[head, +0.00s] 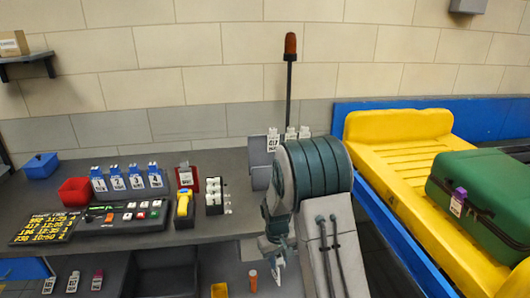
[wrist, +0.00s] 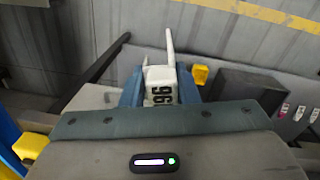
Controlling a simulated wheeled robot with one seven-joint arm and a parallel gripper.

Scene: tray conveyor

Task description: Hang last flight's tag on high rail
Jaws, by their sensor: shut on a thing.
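My gripper (wrist: 160,88) is shut on a white tag (wrist: 160,78) in the wrist view. Its blue fingers clasp the tag from both sides. Dark digits on it look like "96", partly cut off, and white prongs stick up from it. White tags, one reading about "617" (head: 273,141), hang behind my arm. The high rail is mostly hidden there. A flight board (head: 48,226) lists several flights in small yellow text.
The counter (head: 240,170) carries a red bin (head: 75,191), a blue bin (head: 41,166), several blue numbered holders (head: 136,180) and a yellow scanner (head: 183,205). A beacon pole (head: 290,85) rises behind. A green suitcase (head: 490,190) lies on the yellow conveyor tray (head: 398,125) at right.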

